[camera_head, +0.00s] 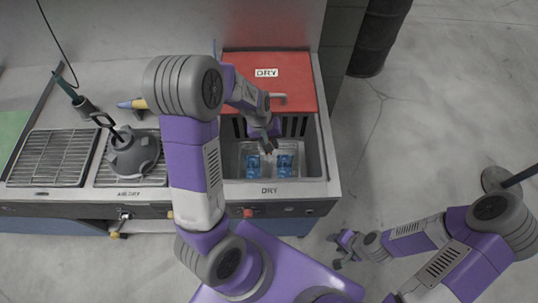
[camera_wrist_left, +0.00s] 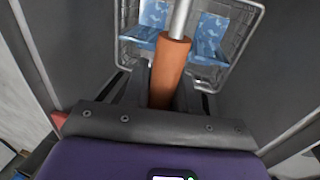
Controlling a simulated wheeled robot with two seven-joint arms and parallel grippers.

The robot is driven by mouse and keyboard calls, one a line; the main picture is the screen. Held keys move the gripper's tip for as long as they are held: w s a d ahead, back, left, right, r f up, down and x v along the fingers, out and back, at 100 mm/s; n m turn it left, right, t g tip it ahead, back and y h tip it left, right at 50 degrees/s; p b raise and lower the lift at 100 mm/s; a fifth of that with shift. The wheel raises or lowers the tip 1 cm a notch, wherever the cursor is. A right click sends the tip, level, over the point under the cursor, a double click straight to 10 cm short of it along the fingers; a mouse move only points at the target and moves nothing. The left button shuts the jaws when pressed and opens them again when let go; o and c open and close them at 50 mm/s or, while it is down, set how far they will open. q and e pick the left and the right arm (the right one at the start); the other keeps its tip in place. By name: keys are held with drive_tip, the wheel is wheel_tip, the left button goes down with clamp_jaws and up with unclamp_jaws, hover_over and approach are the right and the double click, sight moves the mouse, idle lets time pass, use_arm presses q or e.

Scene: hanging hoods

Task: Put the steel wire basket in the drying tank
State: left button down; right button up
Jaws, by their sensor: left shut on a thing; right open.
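The steel wire basket (camera_head: 270,173) holds blue pieces and is within the opening of the drying tank (camera_head: 314,152), below the red lid and behind the front DRY label. I cannot tell whether it rests on the tank floor or hangs just above it. My left gripper (camera_head: 268,146) is over the basket. In the left wrist view it is shut on the basket's orange handle (camera_wrist_left: 168,75), and the wire basket (camera_wrist_left: 236,62) shows beyond. My fingers and the handle hide part of the basket. My right gripper (camera_head: 346,247) is open and empty, out over the floor.
A red lid (camera_head: 292,89) marked DRY covers the rear of the tank. To the left are a grey round vessel with a handle (camera_head: 134,153) on the air-dry grate and an empty grate (camera_head: 54,158). A dark drum (camera_head: 377,38) stands behind right. The right floor is mostly clear.

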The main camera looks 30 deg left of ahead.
use_arm(q)
wheel_tip(320, 180, down, 8)
drive_tip(key=b, duration=0.2)
idle(0.3)
drive_tip(key=shift+f, duration=0.1)
drive_tip(key=c, duration=0.9)
unclamp_jaws()
drive_tip(key=r+p, duration=0.1)
drive_tip(key=r, duration=0.3)
drive_tip(key=s+a+r+p, duration=0.1)
drive_tip(key=r, duration=0.3)
drive_tip(key=a+r+p, duration=0.1)
drive_tip(key=r, duration=0.3)
drive_tip(key=shift+s, duration=0.15)
